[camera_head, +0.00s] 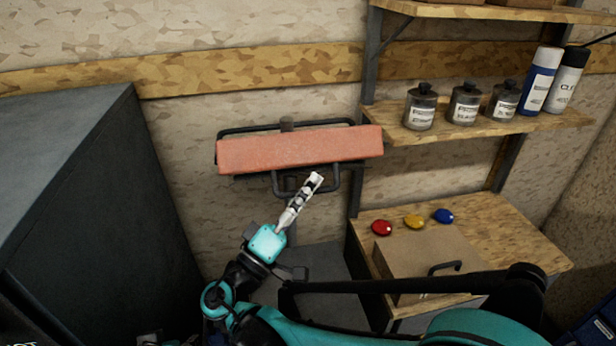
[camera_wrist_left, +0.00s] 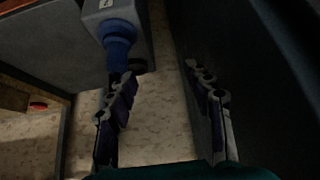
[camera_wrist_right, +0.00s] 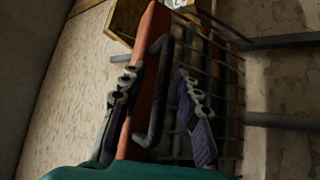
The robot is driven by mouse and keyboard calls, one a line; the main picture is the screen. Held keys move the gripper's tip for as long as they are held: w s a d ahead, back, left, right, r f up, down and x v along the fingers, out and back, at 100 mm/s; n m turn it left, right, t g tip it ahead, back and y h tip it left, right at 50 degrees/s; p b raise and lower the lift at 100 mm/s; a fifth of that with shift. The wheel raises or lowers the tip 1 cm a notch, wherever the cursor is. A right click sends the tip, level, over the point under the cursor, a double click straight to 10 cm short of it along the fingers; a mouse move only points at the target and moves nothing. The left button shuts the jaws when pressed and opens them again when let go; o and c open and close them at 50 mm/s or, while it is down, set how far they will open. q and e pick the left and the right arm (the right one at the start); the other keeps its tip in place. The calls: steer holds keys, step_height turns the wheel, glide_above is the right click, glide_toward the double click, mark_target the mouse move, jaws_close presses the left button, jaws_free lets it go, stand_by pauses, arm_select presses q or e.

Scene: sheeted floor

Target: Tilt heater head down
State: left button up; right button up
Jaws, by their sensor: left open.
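The heater head (camera_head: 300,150) is a long orange-red block in a dark frame on the wall, nearly level in the head view. A dark U-shaped handle (camera_head: 335,183) hangs under its front. My right gripper (camera_head: 316,179) is just below the heater, by the handle. In the right wrist view, its fingers (camera_wrist_right: 158,75) stand apart, with the dark handle bar (camera_wrist_right: 156,105) seen between them; I cannot tell whether they touch it. The orange block (camera_wrist_right: 147,60) and a wire grille (camera_wrist_right: 225,90) lie behind. My left gripper (camera_wrist_left: 162,75) is open and empty, outside the head view.
A dark cabinet (camera_head: 90,190) stands at left. At right, a shelf (camera_head: 480,125) holds several bottles and cans, above a wooden bench (camera_head: 510,235) with red, yellow and blue buttons. A blue fitting (camera_wrist_left: 118,38) on a grey box is close to my left fingers.

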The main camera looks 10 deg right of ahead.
mark_target(308, 148)
steer(key=r, duration=0.9)
steer(key=shift+w+d+r, duration=0.1)
steer(key=shift+w, duration=0.15)
steer(key=shift+o, duration=0.4)
steer(key=shift+r+v, duration=0.2)
steer(key=shift+v, duration=0.85)
steer(key=shift+r+v, duration=0.25)
steer(key=shift+v, duration=0.8)
steer(key=s+a, duration=0.2)
steer(key=s, duration=0.1)
steer(key=shift+s+a+r, duration=0.15)
steer(key=shift+s+a, duration=0.05)
steer(key=shift+a, duration=0.05)
steer(key=shift+c, duration=0.4)
steer(key=shift+v, duration=0.75)
